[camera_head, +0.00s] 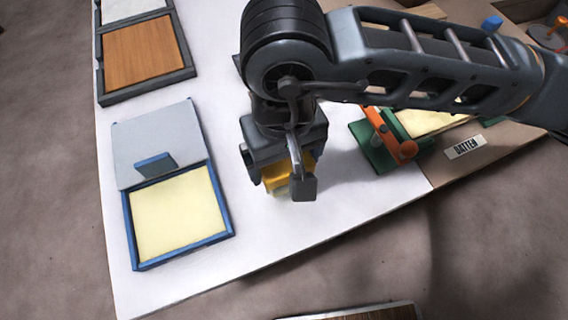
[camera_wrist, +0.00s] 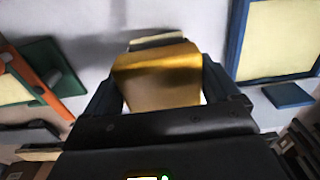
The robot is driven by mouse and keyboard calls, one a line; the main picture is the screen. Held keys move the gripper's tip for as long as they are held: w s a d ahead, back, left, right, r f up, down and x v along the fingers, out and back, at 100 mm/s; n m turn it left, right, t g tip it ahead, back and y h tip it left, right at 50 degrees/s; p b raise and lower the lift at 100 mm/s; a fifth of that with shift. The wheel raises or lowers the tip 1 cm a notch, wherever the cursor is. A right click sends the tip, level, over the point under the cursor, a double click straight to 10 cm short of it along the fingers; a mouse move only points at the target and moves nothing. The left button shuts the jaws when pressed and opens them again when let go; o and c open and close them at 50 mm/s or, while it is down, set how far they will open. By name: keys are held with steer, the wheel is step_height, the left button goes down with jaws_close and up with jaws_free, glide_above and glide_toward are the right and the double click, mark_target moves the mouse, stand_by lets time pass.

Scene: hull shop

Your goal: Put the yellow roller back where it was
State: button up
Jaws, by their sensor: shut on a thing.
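My gripper (camera_head: 285,178) is above the white table, its jaws pointing down. It is shut on the yellow roller (camera_head: 274,174), which is mostly hidden behind the fingers in the head view. In the wrist view the roller (camera_wrist: 158,75) sits between the two dark fingers, with a pale, dark-edged part (camera_wrist: 157,41) beyond it. I cannot tell whether the roller touches the table.
A blue-framed tray (camera_head: 129,232) with a cream pad and a raised grey lid stands left. A brown panel in a dark frame (camera_head: 145,90) lies at upper left. A green stand with an orange lever (camera_head: 378,128) and a "BATTEN" label (camera_head: 465,147) are right. White surface between is clear.

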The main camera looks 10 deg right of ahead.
steer(key=shift+a+f, duration=0.1)
steer(key=shift+f, duration=1.95)
steer(key=shift+f, duration=0.2)
steer(key=o, duration=1.4)
steer(key=shift+r, duration=0.2)
step_height(320, 180, up, 12)
